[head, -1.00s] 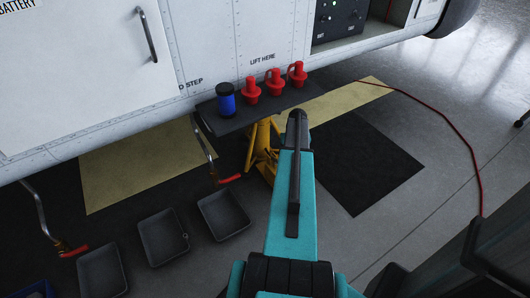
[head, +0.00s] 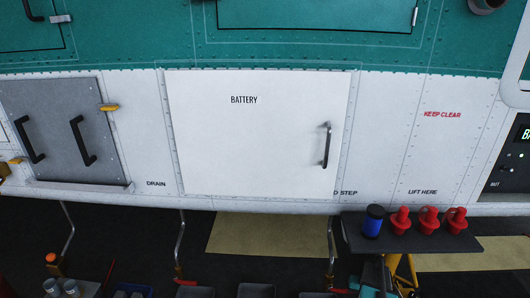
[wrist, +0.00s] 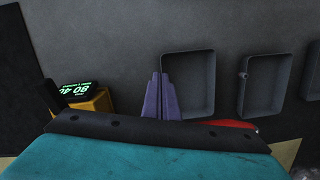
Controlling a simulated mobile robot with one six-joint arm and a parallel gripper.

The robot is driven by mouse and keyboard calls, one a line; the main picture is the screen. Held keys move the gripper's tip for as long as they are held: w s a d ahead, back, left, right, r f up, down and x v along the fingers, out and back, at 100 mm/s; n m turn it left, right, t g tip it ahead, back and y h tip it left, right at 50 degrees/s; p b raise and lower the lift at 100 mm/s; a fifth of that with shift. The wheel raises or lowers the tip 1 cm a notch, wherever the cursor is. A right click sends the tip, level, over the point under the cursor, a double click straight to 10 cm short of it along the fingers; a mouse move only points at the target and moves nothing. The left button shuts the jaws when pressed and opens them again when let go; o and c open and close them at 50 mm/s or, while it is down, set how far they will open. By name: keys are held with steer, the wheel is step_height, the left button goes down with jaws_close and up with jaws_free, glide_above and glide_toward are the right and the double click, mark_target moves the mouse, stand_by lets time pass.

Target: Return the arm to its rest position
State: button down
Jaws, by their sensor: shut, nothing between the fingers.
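My gripper (wrist: 161,95) shows in the wrist view as two purple fingers side by side, shut and empty. They point toward the dark floor, left of a grey tray. My teal arm (head: 374,276) shows only as a small part at the bottom of the head view, below the dark shelf. A broad teal part with a dark edge fills the bottom of the wrist view. The gripper itself is not visible in the head view.
Grey trays (wrist: 215,84) lie on the floor. A yellow box with a lit display (wrist: 99,103) stands left. The helicopter's battery door (head: 255,140) is closed. A dark shelf (head: 362,243) holds a blue canister (head: 373,222) and red plugs (head: 401,222).

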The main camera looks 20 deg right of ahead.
steer(key=s+a+r+n+g+p, duration=0.1)
steer(key=s+a+n+p, duration=0.15)
steer(key=a, duration=0.75)
steer(key=s+a+r+n+g+p, duration=0.1)
steer(key=s+a+r+p, duration=0.2)
steer(key=a, duration=0.6)
steer(key=s+a+n+g+p, duration=0.1)
steer(key=s+a+p, duration=0.25)
steer(key=a, duration=0.65)
steer(key=s+a+r+n+g+h+p, duration=0.1)
steer(key=s+a+r+n+p, duration=0.1)
steer(key=s+a, duration=0.5)
steer(key=shift+s+r+p, duration=0.3)
steer(key=shift+s+r, duration=0.05)
steer(key=shift+s, duration=0.65)
steer(key=shift+s+d, duration=0.1)
steer(key=shift+s, duration=0.05)
